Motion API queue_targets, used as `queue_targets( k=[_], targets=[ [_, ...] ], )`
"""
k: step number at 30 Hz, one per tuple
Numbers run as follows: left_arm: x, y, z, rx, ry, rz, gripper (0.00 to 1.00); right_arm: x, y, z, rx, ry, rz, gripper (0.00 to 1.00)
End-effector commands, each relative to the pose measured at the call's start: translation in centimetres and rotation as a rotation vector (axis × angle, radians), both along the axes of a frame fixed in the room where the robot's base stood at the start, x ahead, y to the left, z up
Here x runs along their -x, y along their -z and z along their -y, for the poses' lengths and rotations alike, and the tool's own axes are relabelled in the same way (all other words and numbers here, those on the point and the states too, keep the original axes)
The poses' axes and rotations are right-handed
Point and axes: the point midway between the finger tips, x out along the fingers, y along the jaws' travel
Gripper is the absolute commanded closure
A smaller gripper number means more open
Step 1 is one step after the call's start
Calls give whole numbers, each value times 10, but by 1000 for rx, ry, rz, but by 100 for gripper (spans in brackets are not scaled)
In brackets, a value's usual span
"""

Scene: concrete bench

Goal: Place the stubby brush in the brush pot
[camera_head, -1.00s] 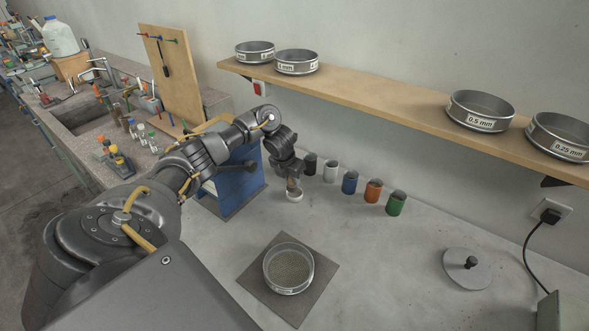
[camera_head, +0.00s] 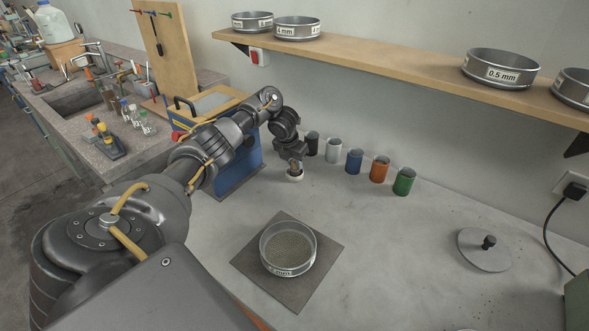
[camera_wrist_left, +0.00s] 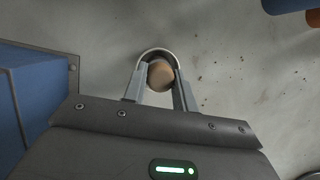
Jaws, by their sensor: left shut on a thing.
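My left gripper (camera_head: 294,163) is shut on the stubby brush (camera_head: 294,169), low over the bench beside the row of cups. The brush's round wooden end shows between the fingers in the left wrist view (camera_wrist_left: 160,76). A pale round rim (camera_head: 295,178) surrounds the brush's lower end; I cannot tell whether it is part of the brush or a separate pot. Black (camera_head: 312,144), white (camera_head: 333,151), blue (camera_head: 354,162), orange (camera_head: 379,170) and green (camera_head: 404,182) cups stand upright to the right. Which one is the brush pot is not marked. My right gripper is out of view.
A sieve (camera_head: 288,271) of grains sits on a dark mat (camera_head: 325,268) in front. A blue box-like stand (camera_head: 246,162) is close left of the gripper. A grey lid (camera_head: 484,250) lies at right. A wooden shelf (camera_head: 400,73) with sieves runs above.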

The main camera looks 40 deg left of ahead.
Motion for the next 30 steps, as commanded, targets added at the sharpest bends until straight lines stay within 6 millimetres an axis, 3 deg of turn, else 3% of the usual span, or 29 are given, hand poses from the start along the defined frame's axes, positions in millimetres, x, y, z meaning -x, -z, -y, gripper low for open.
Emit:
queue_targets(
  k=[2, 14, 15, 19, 30],
  targets=[
    [0, 14, 0, 1, -1, 2, 94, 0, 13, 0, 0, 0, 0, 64],
    [0, 15, 0, 0, 0, 1, 94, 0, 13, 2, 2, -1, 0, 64],
    [0, 14, 0, 0, 0, 1, 70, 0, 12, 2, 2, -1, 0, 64],
    [0, 14, 0, 0, 0, 1, 53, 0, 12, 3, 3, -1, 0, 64],
    [0, 9, 0, 0, -1, 1, 50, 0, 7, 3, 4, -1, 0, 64]
  ],
)
